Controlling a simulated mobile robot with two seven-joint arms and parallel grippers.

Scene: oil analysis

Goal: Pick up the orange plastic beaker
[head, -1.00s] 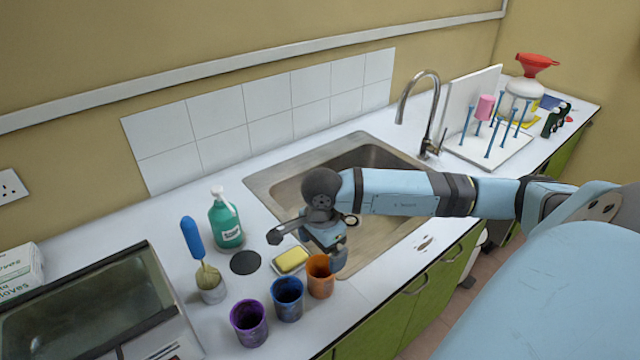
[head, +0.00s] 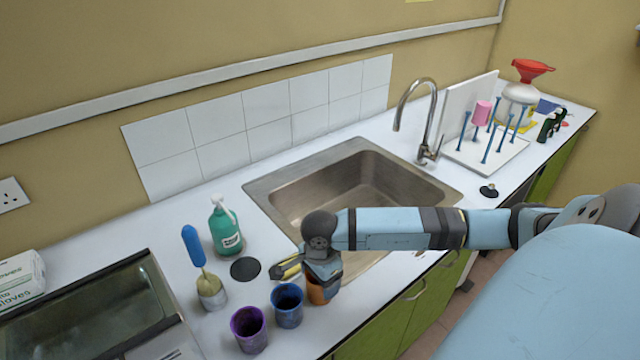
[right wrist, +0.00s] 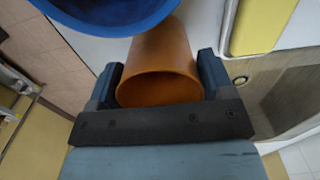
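The orange beaker (head: 317,293) stands upright on the counter near its front edge, partly hidden by my right gripper (head: 322,274). In the right wrist view the beaker (right wrist: 160,72) is between the two fingers of my right gripper (right wrist: 158,75), its open mouth towards the camera. The fingers flank the beaker with narrow gaps showing beside its wall, so the gripper looks open around it. My left gripper is in neither view.
A blue beaker (head: 287,306) stands close to the left of the orange one, and a purple beaker (head: 249,331) beyond it. A yellow sponge (right wrist: 262,20) lies close on the other side. The sink (head: 352,188) is behind; a green bottle (head: 225,230) stands further left.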

